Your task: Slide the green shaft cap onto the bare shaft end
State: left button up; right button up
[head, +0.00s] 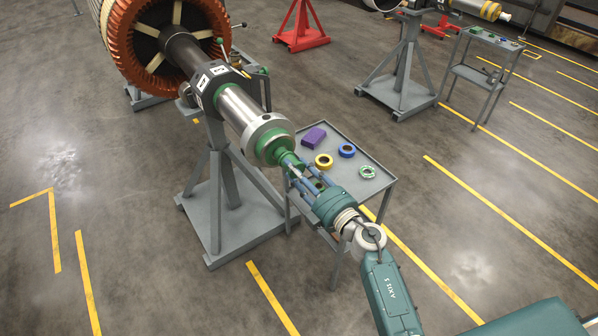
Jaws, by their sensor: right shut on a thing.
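The green shaft cap (273,148) is at the end of the large steel shaft (243,112), lined up with it. It meets the shaft's pale end collar (264,130) with no gap that I can see; how far it sits over the shaft end is hidden. My right gripper (291,168) reaches up from the lower right, with its blue-grey fingers shut on the cap's narrower outer part. My left gripper is not in view.

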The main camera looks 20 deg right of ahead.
dwell(0.5)
jog(key=o, duration=1)
jog(key=shift+o, duration=0.5)
jog(key=o, duration=0.4)
jog(key=p+v, duration=0.1)
jog(key=v, duration=0.8)
jog(key=shift+p, duration=0.3)
